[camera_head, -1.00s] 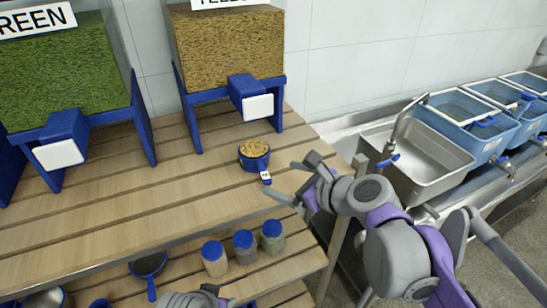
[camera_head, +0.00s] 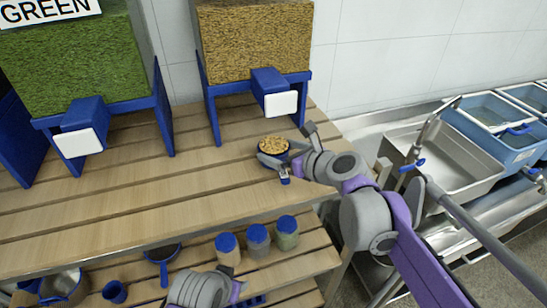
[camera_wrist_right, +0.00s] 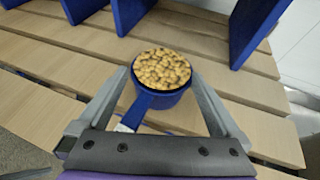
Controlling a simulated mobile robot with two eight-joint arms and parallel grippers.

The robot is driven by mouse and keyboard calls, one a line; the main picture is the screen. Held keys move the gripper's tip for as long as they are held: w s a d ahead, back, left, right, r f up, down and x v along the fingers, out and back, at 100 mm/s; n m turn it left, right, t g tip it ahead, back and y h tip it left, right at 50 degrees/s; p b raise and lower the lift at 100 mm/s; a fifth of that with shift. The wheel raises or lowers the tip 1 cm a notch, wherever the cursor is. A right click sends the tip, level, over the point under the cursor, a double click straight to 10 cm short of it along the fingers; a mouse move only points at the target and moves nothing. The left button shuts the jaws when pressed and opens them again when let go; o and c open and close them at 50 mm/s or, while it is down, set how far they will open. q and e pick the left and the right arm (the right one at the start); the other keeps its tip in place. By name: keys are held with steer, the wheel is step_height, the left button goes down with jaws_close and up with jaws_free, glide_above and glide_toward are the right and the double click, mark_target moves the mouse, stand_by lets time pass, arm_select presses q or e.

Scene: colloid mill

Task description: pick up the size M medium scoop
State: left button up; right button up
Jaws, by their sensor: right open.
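The blue scoop (camera_head: 273,148), heaped with tan pellets, stands on the wooden top shelf with its handle toward me. It also shows in the right wrist view (camera_wrist_right: 163,80), its blue handle running back between my fingers. A white label shows at the handle's end, but its letter is too small to read. My right gripper (camera_head: 289,145) is open at the scoop, with one finger on each side of the bowl. In the wrist view a gap shows at the right finger; contact on the left is unclear. My left gripper (camera_head: 236,290) is partly visible low in the head view, its fingers unclear.
Bins of green (camera_head: 75,60) and tan material (camera_head: 255,45) on blue stands are behind the scoop. Blue-lidded jars (camera_head: 258,241) and a dark blue pan (camera_head: 163,256) are on the lower shelf. A steel sink (camera_head: 445,160) is at right. The top shelf's left front is clear.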

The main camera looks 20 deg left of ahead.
mark_target(266, 146)
steer(key=shift+x, duration=1.55)
steer(key=shift+d, duration=0.1)
steer(key=shift+c, duration=0.3)
steer(key=shift+c, duration=1.1)
steer(key=c, duration=1.1)
